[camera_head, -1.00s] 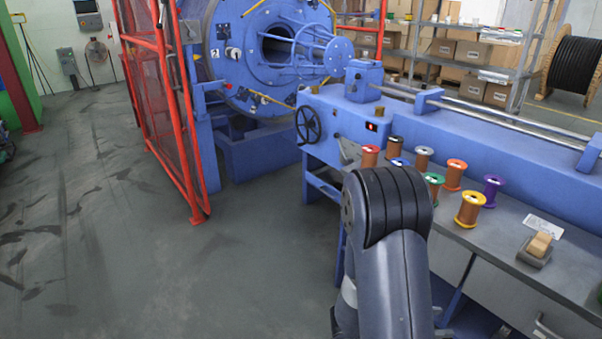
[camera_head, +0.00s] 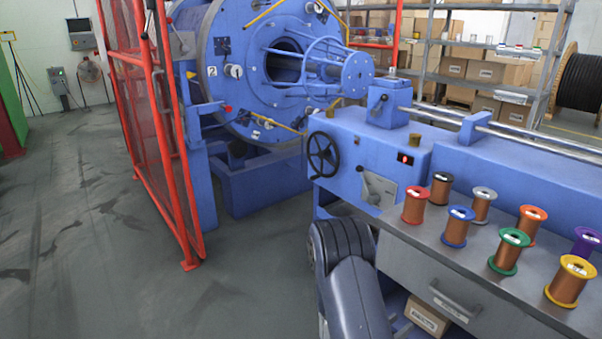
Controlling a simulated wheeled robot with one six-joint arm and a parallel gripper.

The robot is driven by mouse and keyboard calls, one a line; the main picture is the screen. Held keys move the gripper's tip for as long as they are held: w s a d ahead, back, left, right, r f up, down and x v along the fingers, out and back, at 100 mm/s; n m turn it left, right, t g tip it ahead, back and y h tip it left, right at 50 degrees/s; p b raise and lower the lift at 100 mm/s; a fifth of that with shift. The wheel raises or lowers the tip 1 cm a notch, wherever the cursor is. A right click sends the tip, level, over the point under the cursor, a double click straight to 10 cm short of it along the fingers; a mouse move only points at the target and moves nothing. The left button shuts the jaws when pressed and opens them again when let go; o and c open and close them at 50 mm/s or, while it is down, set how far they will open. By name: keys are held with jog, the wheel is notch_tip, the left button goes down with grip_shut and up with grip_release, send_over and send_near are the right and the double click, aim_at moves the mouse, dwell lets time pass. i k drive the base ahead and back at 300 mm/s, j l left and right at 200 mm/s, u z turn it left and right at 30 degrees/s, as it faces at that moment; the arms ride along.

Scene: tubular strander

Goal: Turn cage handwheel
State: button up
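The black cage handwheel (camera_head: 323,155) is a spoked wheel on the left end face of the blue machine bed (camera_head: 395,150), in the middle of the view. It is clear of my arm, and nothing touches it. The blue cage (camera_head: 245,70) with its round face plate and tapered bar nose stands behind and to the left of it. My dark grey arm rises from the bottom edge, just below the handwheel and in front of the bench. My gripper is not in view.
A red mesh guard (camera_head: 150,120) stands left of the machine. A grey bench (camera_head: 455,255) with several copper wire spools (camera_head: 415,205) lies to the right. A lever plate (camera_head: 377,188) sits right of the handwheel. Open floor (camera_head: 100,250) lies at left.

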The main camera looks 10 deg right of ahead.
aim_at(325, 153)
jog(key=i+j+u, duration=0.15)
jog(key=i, duration=2.35)
